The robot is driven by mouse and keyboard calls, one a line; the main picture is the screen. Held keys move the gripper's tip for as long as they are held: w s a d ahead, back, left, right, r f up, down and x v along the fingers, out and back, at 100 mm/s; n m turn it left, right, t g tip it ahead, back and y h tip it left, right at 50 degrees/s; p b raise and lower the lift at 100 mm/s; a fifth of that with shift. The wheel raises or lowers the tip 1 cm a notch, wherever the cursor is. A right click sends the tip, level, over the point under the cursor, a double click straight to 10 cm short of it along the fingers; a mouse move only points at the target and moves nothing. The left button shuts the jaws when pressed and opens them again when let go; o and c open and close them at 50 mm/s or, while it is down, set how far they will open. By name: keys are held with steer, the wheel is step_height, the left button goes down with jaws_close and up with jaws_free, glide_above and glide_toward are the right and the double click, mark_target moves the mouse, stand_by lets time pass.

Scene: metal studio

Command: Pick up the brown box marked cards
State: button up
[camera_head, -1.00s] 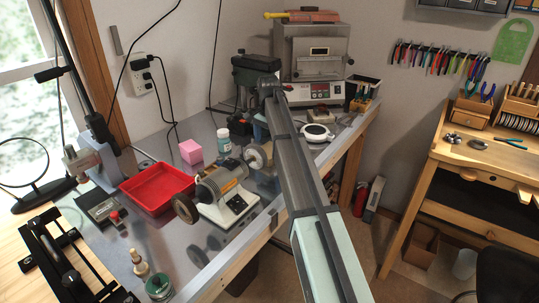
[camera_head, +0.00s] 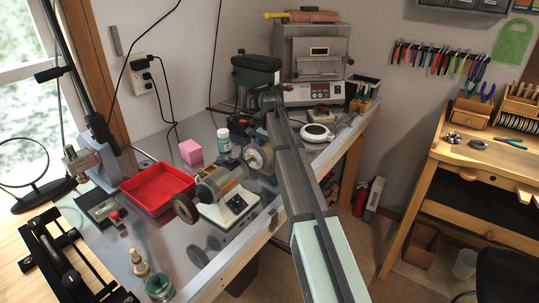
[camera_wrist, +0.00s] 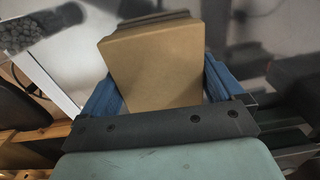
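The brown box (camera_wrist: 155,68) fills the upper middle of the wrist view. Its plain tan face is toward the camera, and no "cards" marking can be read on it. My gripper (camera_wrist: 160,88) has blue fingers on the left and right sides of the box. Both fingers appear to press against its sides, so the gripper looks shut on it. The box sits slightly tilted in the wrist picture. In the head view my arm runs up from the bottom toward the far part of the bench, and the box cannot be made out there.
The grey bench (camera_head: 190,255) holds a red tray (camera_head: 158,188), a pink cube (camera_head: 191,151), a white-lidded jar (camera_head: 223,140), a polishing motor (camera_head: 220,190), a round white device (camera_head: 316,133) and a kiln (camera_head: 314,62). A wooden workbench (camera_head: 480,160) stands at the right.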

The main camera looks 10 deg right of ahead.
steer(key=c, duration=0.4)
steer(key=shift+r, duration=0.1)
steer(key=shift+c, duration=0.2)
